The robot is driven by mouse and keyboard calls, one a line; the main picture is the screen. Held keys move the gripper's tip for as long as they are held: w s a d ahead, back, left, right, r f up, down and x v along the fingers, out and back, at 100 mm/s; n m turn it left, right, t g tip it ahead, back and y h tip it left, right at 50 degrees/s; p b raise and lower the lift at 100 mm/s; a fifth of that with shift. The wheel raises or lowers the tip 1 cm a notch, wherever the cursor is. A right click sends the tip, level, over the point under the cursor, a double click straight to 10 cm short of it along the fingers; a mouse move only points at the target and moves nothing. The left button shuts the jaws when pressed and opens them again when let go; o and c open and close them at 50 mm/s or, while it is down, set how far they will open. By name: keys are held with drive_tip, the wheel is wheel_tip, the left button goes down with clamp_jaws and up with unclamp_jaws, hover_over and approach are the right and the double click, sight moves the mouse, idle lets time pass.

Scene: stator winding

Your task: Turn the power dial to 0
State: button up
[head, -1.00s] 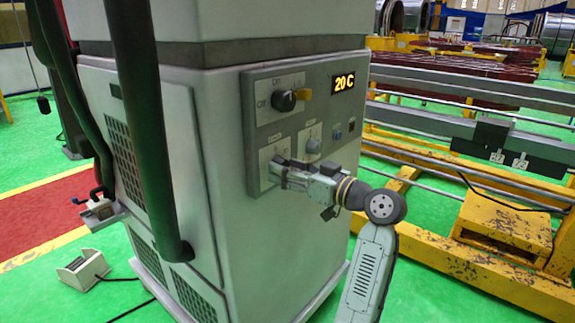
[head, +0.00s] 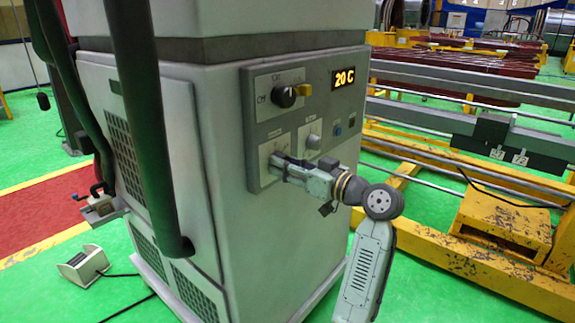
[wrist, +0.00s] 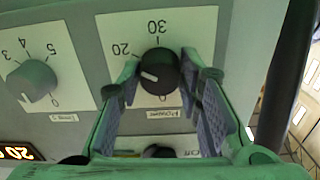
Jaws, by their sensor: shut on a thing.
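The power dial (wrist: 160,72) is a round black knob on a white scale plate, seen upside down in the wrist view. Its white pointer mark is toward the left, below the 20 mark and away from the 0 mark at the bottom of the picture. My gripper (wrist: 158,80) has a finger on each side of the knob and is shut on it. In the head view my gripper (head: 278,163) is against the lower left of the control panel (head: 262,137) and hides the dial there.
A second grey dial (wrist: 33,82) is to the left in the wrist view. A black switch with a yellow piece (head: 286,95) and a display reading 20 C (head: 345,79) are above my gripper. Yellow frames (head: 500,220) stand to the right.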

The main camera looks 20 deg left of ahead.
drive_tip(key=shift+f+n+b, duration=0.15)
drive_tip(key=shift+n+b, duration=0.15)
drive_tip(key=shift+b, duration=0.5)
drive_tip(key=shift+c, duration=0.5)
drive_tip(key=shift+r+n+b, duration=0.15)
drive_tip(key=shift+n+b, duration=4.6)
drive_tip(key=shift+n, duration=1.1)
drive_tip(key=shift+r+n+b, duration=0.1)
drive_tip(key=shift+n+b, duration=4.65)
drive_tip(key=shift+n, duration=1.1)
drive_tip(key=o, duration=1.1)
drive_tip(key=shift+o, duration=0.2)
